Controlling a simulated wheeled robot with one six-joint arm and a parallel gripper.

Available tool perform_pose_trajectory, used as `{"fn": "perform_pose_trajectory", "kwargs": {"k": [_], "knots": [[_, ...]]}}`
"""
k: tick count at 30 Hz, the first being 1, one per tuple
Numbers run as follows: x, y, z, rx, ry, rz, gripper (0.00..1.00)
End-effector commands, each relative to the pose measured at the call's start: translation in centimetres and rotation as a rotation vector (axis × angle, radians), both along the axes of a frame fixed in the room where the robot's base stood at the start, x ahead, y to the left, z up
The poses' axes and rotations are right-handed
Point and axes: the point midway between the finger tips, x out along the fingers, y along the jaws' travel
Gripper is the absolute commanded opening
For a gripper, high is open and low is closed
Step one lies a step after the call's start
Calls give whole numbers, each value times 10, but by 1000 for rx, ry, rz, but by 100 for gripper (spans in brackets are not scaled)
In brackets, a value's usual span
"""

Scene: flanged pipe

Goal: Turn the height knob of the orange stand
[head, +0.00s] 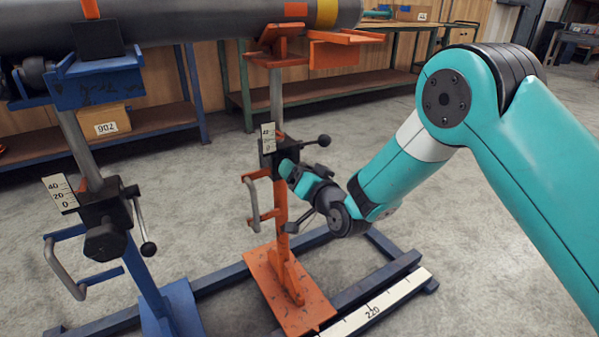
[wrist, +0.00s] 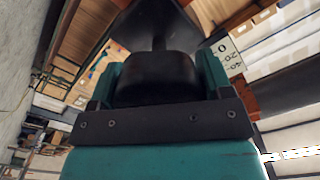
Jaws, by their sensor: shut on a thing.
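The orange stand (head: 282,210) stands upright on its orange base plate, with a black clamp block, a small white scale (head: 267,138) and a ball-ended lever (head: 318,141) at mid-height. My gripper (head: 286,168) is at the right front side of that block. In the wrist view, the black height knob (wrist: 155,80) sits between the teal fingers of my gripper (wrist: 158,72), which are shut on it from both sides. The scale also shows in the wrist view (wrist: 232,58). In the head view my gripper hides the knob.
A blue stand (head: 150,270) with its own black knob (head: 104,242) and lever is at the left. A grey pipe (head: 190,22) lies across the top of both stands. Blue floor rails (head: 240,283) and a long white ruler (head: 380,303) run below. Workbenches line the wall behind.

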Motion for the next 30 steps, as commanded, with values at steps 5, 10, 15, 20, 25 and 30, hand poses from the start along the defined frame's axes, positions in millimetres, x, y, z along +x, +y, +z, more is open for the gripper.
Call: {"fn": "perform_pose_trajectory", "kwargs": {"k": [5, 10, 15, 20, 25, 30], "knots": [[0, 0, 0, 0, -1, -1, 49], [0, 0, 0, -1, -1, 0, 98], [0, 0, 0, -2, -1, 0, 98], [-3, -2, -1, 0, 1, 1, 98], [-20, -15, -3, -2, 2, -1, 98], [-46, -33, -8, 1, 2, -3, 98]]}}
